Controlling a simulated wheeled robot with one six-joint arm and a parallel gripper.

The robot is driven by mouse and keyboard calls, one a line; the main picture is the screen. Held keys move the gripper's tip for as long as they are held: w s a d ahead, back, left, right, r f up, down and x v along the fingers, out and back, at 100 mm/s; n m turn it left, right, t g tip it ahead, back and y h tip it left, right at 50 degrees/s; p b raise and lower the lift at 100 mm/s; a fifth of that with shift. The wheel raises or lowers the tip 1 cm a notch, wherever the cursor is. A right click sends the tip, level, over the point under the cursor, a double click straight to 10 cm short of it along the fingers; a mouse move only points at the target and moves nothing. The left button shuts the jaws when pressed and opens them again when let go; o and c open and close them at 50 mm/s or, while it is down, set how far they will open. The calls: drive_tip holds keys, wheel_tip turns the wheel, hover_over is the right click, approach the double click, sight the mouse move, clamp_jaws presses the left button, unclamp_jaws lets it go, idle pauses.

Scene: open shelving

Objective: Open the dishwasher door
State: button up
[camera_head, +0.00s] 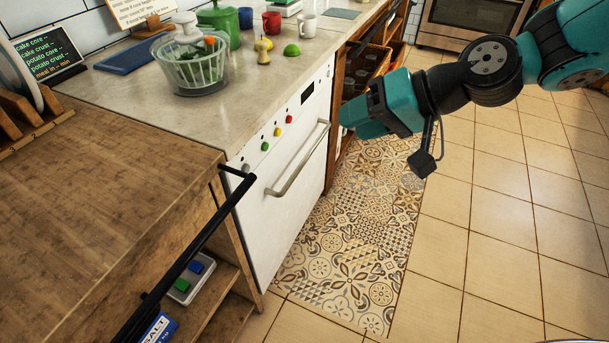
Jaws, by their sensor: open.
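The white dishwasher (301,187) stands under the counter in the middle of the view. Its door looks shut and upright. A silver bar handle (298,160) runs across the upper part of the door. Coloured buttons and a dark display sit on the panel above it. My gripper (348,122) is at the end of the teal arm, to the right of the handle and apart from it in the picture. Its jaws are open, and I see nothing between them. The arm reaches in from the upper right.
A black rail (190,250) sticks out from the wooden cabinet (120,180) at the left. Wooden drawers (366,68), some pulled out, stand beyond the dishwasher. A patterned mat (355,240) covers the floor before the door. The tiled floor (500,200) at the right is clear.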

drive_tip(key=w+f+m+t+y+b, duration=0.3)
drive_tip(key=w+f+b, duration=0.4)
drive_tip(key=f, duration=0.7)
drive_tip(key=m+t+h+b, duration=0.2)
drive_tip(key=m+t+b, duration=0.35)
drive_tip(key=m, duration=0.25)
approach(309, 153)
drive_tip(key=x, duration=0.7)
drive_tip(key=b+x, duration=0.1)
drive_tip(key=x, duration=0.2)
drive_tip(key=shift+a+f, duration=0.1)
drive_tip(key=shift+f, duration=0.3)
clamp_jaws()
